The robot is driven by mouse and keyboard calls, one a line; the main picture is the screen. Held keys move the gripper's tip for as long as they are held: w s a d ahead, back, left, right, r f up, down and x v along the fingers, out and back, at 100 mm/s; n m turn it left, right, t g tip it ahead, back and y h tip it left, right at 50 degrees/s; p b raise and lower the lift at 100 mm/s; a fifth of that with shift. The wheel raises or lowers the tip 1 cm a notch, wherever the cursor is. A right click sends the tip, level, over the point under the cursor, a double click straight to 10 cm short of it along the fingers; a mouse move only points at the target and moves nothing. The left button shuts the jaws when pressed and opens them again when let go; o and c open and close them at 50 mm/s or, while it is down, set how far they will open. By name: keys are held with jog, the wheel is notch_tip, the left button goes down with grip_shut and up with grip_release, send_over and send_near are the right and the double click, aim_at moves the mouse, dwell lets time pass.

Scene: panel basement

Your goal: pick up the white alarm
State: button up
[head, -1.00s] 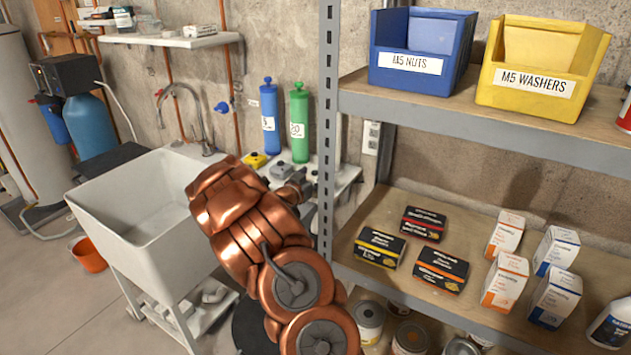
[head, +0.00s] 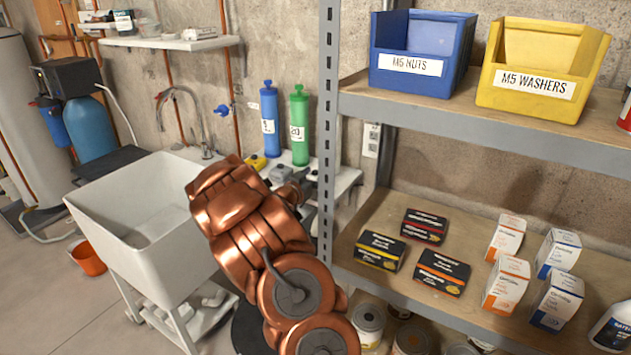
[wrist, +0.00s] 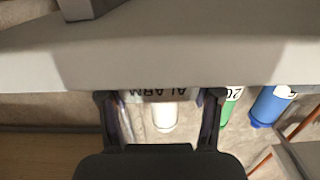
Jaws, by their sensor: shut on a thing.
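The white alarm (wrist: 164,117) shows in the wrist view as a pale, rounded shape between the two fingers. A label reading ALARM (wrist: 160,92), upside down, lies right by it. My gripper (wrist: 162,120) is shut on the white alarm, one finger on each side of it. In the head view my copper-coloured arm reaches toward the white bench behind the shelf post. My gripper (head: 300,188) is small there and partly hidden, and I cannot make out the alarm in that view.
The grey shelf post (head: 328,130) stands close to the right of my arm. A green cylinder (head: 299,128) and a blue cylinder (head: 269,120) stand on the white bench (head: 345,180). The white sink (head: 150,215) is at left. Boxes and bins fill the shelves at right.

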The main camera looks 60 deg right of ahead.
notch_tip(320, 180, up, 2)
jog(key=shift+r+b, duration=0.2)
jog(key=shift+b, duration=0.3)
jog(key=w+a+b, duration=0.1)
jog(key=w+a, duration=0.1)
jog(key=a, duration=0.5)
jog(key=w+a+r+b, duration=0.1)
jog(key=w+a+b, duration=0.1)
jog(key=a, duration=0.6)
jog(key=shift+w+a+r, duration=0.2)
jog(key=shift+w+r, duration=0.05)
jog(key=shift+r, duration=0.05)
